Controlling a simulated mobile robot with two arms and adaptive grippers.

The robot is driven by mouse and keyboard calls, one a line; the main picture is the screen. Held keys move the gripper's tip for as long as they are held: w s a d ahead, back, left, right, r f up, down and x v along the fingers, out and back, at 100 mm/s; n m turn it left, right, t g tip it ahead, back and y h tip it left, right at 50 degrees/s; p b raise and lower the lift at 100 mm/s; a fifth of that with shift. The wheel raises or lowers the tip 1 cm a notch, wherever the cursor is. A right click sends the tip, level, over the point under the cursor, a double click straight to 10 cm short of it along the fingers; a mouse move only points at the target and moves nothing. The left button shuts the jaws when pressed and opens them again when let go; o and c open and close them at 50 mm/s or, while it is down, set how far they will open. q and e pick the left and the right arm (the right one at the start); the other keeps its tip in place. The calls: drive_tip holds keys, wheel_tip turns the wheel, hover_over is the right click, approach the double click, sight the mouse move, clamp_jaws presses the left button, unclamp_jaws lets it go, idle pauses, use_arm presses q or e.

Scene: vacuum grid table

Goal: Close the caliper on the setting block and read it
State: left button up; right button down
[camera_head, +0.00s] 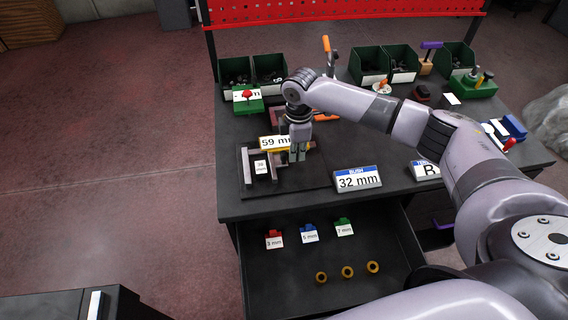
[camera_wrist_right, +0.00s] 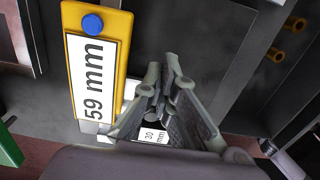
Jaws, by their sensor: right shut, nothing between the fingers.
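The caliper stands on a dark base plate (camera_head: 315,180) at the table's front left. Its yellow-framed readout (camera_head: 273,142) shows 59 mm, and this also shows in the wrist view (camera_wrist_right: 95,80) with a blue knob (camera_wrist_right: 92,23) at one end. The setting block (camera_head: 261,168) carries a white label reading 30 mm, partly visible between my fingers in the wrist view (camera_wrist_right: 153,136). My right gripper (camera_head: 297,158) points down at the right end of the readout, its fingers shut and empty. Whether it touches the caliper I cannot tell. My left gripper is not in view.
Signs reading 32 mm (camera_head: 358,179) and B (camera_head: 424,170) stand at the front edge. Below, an open drawer (camera_head: 290,262) holds coloured labelled pieces and brass rings (camera_head: 347,272). Green bins (camera_head: 368,63) line the back. My right arm spans the table's right side.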

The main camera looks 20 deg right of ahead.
sight(285, 152)
idle(0.4)
drive_tip(key=shift+w+a+p, duration=0.2)
drive_tip(key=shift+a+p, duration=0.1)
drive_tip(key=shift+a, duration=0.45)
drive_tip(key=shift+w+a+p, duration=0.2)
drive_tip(key=shift+a+p, duration=0.05)
drive_tip(key=shift+a, duration=0.5)
idle(0.5)
drive_tip(key=shift+s+d+r+p, duration=0.15)
drive_tip(key=shift+d+r+p, duration=0.05)
drive_tip(key=shift+d+p, duration=0.45)
wheel_tip(285, 152, up, 7)
drive_tip(key=p, duration=0.7)
drive_tip(key=shift+f, duration=0.15)
idle(0.4)
